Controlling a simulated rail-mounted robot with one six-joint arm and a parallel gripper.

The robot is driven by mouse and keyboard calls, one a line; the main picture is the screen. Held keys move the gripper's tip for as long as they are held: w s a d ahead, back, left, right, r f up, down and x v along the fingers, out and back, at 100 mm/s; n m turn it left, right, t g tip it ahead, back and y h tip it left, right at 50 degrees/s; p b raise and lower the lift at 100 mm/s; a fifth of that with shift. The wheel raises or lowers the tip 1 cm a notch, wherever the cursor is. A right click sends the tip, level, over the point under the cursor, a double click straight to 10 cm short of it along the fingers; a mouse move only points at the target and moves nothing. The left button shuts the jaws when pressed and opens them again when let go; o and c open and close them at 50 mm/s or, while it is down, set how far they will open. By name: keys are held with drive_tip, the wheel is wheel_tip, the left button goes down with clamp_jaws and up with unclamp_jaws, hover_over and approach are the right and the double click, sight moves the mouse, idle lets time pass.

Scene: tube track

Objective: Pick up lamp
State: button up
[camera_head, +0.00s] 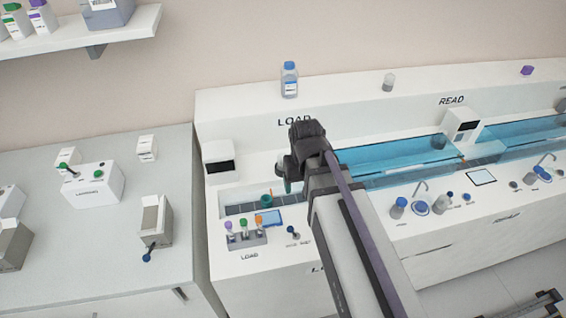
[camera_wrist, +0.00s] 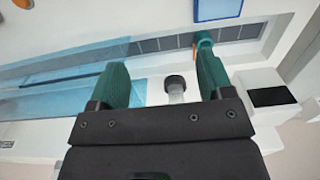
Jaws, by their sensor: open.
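I cannot make out anything that is clearly a lamp in either view. My gripper shows in the wrist view (camera_wrist: 161,72) with its two teal fingers wide apart. A small clear piece with a dark round top (camera_wrist: 176,88) shows in the gap between the fingers, nearer the right one; I cannot tell how far below them it is. A teal cup-like piece with an orange part (camera_wrist: 204,40) is partly hidden behind the right fingertip. In the head view my gripper (camera_head: 287,176) hangs over the load end of the white bench, its fingers partly hidden.
A rack of capped tubes (camera_head: 247,240) and a blue panel (camera_head: 269,218) sit at the bench's load end. A blue-capped bottle (camera_head: 290,80) stands on the rear ledge. A blue transparent channel (camera_head: 390,160) runs right. A grey side table (camera_head: 100,265) with boxes is at left.

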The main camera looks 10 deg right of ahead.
drive_tip(key=w+n, duration=0.4)
drive_tip(key=w, duration=0.2)
drive_tip(key=w+n, duration=0.5)
drive_tip(key=w, duration=0.2)
drive_tip(key=w+d+n+y, duration=0.1)
drive_tip(key=w+n, duration=0.3)
drive_tip(key=w, duration=0.3)
drive_tip(key=shift+w+r+n, duration=0.15)
drive_tip(key=shift+r+n, duration=0.15)
drive_tip(key=shift+w+a+n, duration=0.15)
drive_tip(key=shift+n, duration=1.05)
drive_tip(key=shift+s+n, duration=0.2)
drive_tip(key=shift+n, duration=0.8)
drive_tip(key=f+b, duration=0.3)
drive_tip(key=a+f+b, duration=0.1)
drive_tip(key=f+b, duration=0.6)
drive_tip(key=f, duration=0.1)
drive_tip(key=shift+s+a+f+b, duration=0.1)
drive_tip(key=shift+a+b, duration=0.1)
drive_tip(key=shift+b, duration=0.2)
drive_tip(key=shift+r, duration=0.25)
drive_tip(key=c, duration=1)
